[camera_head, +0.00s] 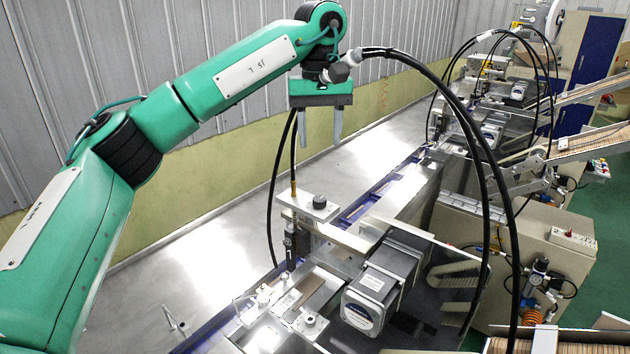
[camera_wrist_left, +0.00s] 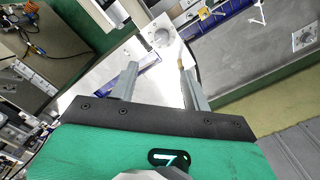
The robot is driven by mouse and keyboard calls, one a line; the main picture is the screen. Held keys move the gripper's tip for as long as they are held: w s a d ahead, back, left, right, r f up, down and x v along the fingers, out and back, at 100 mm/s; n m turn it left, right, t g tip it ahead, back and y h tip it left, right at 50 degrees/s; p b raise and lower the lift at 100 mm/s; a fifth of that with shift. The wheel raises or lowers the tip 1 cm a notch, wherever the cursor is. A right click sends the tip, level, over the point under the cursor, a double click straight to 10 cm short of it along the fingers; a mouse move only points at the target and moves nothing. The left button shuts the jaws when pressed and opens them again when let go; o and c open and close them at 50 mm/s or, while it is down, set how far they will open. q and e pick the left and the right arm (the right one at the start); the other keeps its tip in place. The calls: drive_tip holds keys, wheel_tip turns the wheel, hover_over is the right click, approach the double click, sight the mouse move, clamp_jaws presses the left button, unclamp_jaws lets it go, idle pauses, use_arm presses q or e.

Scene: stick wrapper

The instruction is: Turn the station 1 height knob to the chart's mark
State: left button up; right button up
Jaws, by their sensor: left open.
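A small dark round knob (camera_head: 319,201) stands on a flat metal plate (camera_head: 300,205) on top of the nearest station; I take it for the station 1 height knob. In the left wrist view a round knob (camera_wrist_left: 161,39) shows on a white plate, just beyond the fingertips. My left gripper (camera_head: 320,142) is open and empty, fingers pointing down, above the knob and apart from it. Its two fingers also show in the left wrist view (camera_wrist_left: 157,64). I cannot make out the chart or its mark. My right gripper is not in view.
A boxy motor (camera_head: 382,283) sits right of the plate. Black cables (camera_head: 462,115) arch from near my left wrist down over the station. A similar station (camera_head: 485,105) stands farther back. The grey table (camera_head: 215,255) left of the station is mostly bare, beside a yellow-green wall panel.

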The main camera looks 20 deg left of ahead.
sight(320, 199)
use_arm(q)
drive_tip(key=f+p, duration=0.1)
drive_tip(key=f, duration=0.3)
drive_tip(key=f+p, duration=0.1)
drive_tip(key=f, duration=0.3)
drive_tip(key=s+f+p, duration=0.1)
drive_tip(key=f, duration=0.2)
drive_tip(key=shift+d+f, duration=0.2)
drive_tip(key=shift+f, duration=0.2)
drive_tip(key=shift+f+p, duration=0.3)
drive_tip(key=shift+f, duration=0.3)
drive_tip(key=c, duration=1)
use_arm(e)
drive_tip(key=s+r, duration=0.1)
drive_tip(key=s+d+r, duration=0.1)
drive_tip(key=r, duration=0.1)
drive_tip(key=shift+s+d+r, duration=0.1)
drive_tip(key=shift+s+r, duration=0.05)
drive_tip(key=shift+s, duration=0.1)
